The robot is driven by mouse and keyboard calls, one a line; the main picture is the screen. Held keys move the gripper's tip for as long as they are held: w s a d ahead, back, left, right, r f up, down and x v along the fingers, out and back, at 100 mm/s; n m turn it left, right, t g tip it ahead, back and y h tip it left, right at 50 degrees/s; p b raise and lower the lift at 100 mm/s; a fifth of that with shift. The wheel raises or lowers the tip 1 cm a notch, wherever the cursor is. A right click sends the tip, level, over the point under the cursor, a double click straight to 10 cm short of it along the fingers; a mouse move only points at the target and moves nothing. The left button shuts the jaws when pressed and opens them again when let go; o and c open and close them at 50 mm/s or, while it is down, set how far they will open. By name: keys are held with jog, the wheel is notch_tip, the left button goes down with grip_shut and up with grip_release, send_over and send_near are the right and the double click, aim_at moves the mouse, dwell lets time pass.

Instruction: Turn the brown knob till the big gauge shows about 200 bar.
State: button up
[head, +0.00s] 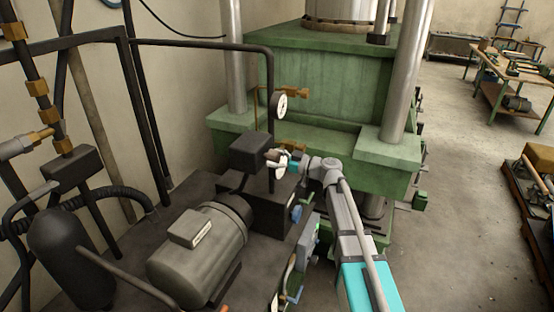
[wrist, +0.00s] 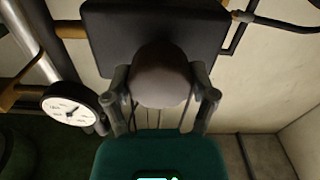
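The brown knob (wrist: 162,78), rounded and grey-brown, fills the middle of the wrist view in front of a dark block. My gripper (wrist: 161,80) has one finger on each side of it, and the pads appear to lie against its sides.
A grey motor (head: 197,255) stands on the dark bench left of my arm. The green press (head: 330,85) with steel columns stands behind. Black pipes run above the valve block. Open floor (head: 450,210) lies to the right.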

jog(key=shift+s, duration=0.1)
jog(key=shift+c, duration=1)
jog(key=shift+d+f, duration=0.1)
jog(key=shift+d, duration=0.1)
jog(key=shift+c, duration=0.4)
jog(key=shift+a, duration=0.2)
jog(key=shift+m, duration=0.3)
